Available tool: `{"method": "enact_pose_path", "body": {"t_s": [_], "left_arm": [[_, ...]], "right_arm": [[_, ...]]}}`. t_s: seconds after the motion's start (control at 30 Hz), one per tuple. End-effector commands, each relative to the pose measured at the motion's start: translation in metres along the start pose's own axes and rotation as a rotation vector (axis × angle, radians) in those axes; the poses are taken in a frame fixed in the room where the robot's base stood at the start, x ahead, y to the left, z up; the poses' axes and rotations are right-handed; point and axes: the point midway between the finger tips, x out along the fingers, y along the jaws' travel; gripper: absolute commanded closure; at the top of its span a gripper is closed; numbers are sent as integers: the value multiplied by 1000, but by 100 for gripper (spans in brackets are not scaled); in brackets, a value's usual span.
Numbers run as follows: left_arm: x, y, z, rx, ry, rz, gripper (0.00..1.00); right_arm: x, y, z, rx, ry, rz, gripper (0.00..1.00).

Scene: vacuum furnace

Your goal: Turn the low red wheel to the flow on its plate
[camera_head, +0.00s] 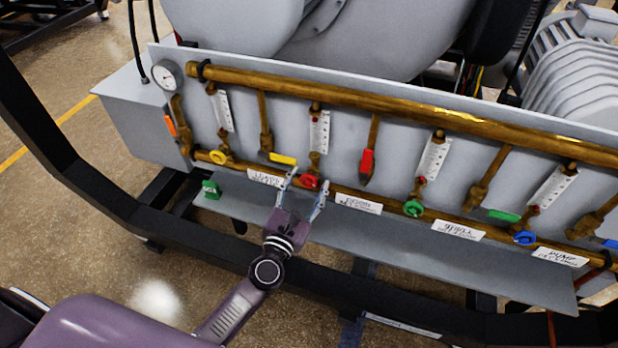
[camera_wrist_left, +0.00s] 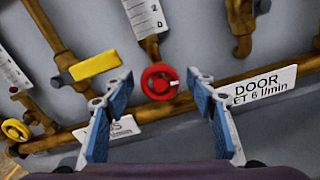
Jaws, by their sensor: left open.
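The low red wheel (camera_head: 309,181) sits at the foot of a white flow scale (camera_head: 319,132) on the brass pipework. In the left wrist view the red wheel (camera_wrist_left: 159,82) has a small white mark on its right side. Its plate (camera_wrist_left: 262,86) reads "DOOR" and "SET 6 l/min", the first letter partly hidden by a finger. The same plate (camera_head: 358,203) shows in the head view. My left gripper (camera_head: 303,182) is open, its fingers to either side of the wheel. In the left wrist view the open fingers (camera_wrist_left: 159,98) stand below and beside the wheel, apart from it. My right gripper is not in view.
A yellow wheel (camera_head: 218,157) and yellow lever (camera_head: 283,159) are to the left. A red lever (camera_head: 367,163), green wheel (camera_head: 413,208) and blue wheel (camera_head: 525,238) are to the right. A grey ledge (camera_head: 400,255) and black frame bar (camera_head: 330,277) run below the pipes.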

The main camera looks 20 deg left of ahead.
Motion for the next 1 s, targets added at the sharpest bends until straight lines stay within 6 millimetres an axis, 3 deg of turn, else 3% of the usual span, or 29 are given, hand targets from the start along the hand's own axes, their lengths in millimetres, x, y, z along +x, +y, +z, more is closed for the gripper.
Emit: {"method": "enact_pose_path", "body": {"t_s": [0.13,0.37,0.77,1.0], "left_arm": [[8,0,0,0,0,-1,48],[8,0,0,1,1,-1,48],[8,0,0,2,1,-1,91],[8,0,0,23,1,-1,91]], "right_arm": [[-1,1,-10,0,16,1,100],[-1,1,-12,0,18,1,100],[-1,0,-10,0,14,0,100],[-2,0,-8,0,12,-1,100]]}}
